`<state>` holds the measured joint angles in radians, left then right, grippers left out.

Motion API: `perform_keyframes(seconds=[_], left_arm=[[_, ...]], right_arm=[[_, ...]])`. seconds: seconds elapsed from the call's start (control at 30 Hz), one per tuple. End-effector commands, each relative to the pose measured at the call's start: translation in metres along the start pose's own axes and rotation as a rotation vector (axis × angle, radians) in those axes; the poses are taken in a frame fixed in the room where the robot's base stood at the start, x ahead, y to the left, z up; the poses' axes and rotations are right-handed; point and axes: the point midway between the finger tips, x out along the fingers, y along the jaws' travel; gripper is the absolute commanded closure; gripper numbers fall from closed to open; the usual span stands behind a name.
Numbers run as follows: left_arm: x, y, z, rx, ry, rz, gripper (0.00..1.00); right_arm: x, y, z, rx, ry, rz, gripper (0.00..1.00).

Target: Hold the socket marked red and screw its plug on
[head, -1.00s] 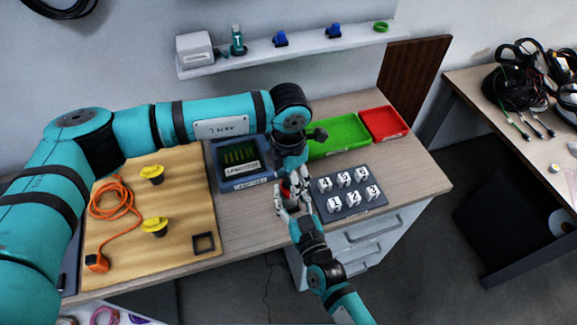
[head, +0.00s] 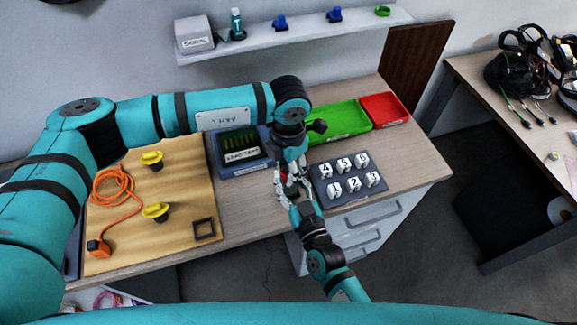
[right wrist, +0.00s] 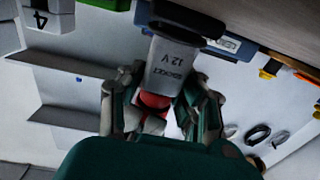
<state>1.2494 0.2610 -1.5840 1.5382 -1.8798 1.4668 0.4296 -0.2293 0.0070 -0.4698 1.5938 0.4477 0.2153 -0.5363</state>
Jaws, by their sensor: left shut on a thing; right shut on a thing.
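In the head view my left gripper (head: 291,163) points down and is shut on the block from above. My right gripper (head: 291,190) reaches up from below and is shut on the red part. Both meet just left of the numbered tray.
A dark tray (head: 323,201) with several white numbered pieces is close on the right. A blue-framed box (head: 228,172) is on the left. Green (head: 336,149) and red (head: 404,122) bins stand behind. A wooden board (head: 180,245) bears an orange cable and two yellow parts.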

Motion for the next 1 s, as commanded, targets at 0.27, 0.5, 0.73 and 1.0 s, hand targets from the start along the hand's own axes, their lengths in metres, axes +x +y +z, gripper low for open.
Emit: perform_keyframes(seconds=[0.27, 0.5, 0.73, 1.0], left_arm=[[0.0, -0.001, 0.0, 0.143, -0.001, -0.002, 1.0], [0.0, -0.001, 0.0, 0.141, -0.001, -0.002, 0.4], [0.0, -0.001, 0.0, 0.141, 0.0, -0.001, 0.39], [-0.026, 0.0, 0.001, 0.142, -0.004, 0.001, 0.39]], right_arm=[[-0.001, -0.001, 0.003, -0.001, -0.008, -0.002, 1.0], [-0.001, -0.001, 0.003, -0.001, -0.007, -0.002, 1.0], [-0.001, -0.001, 0.003, -0.001, -0.007, -0.002, 1.0], [-0.001, 0.0, 0.003, -0.001, -0.007, -0.002, 1.0]])
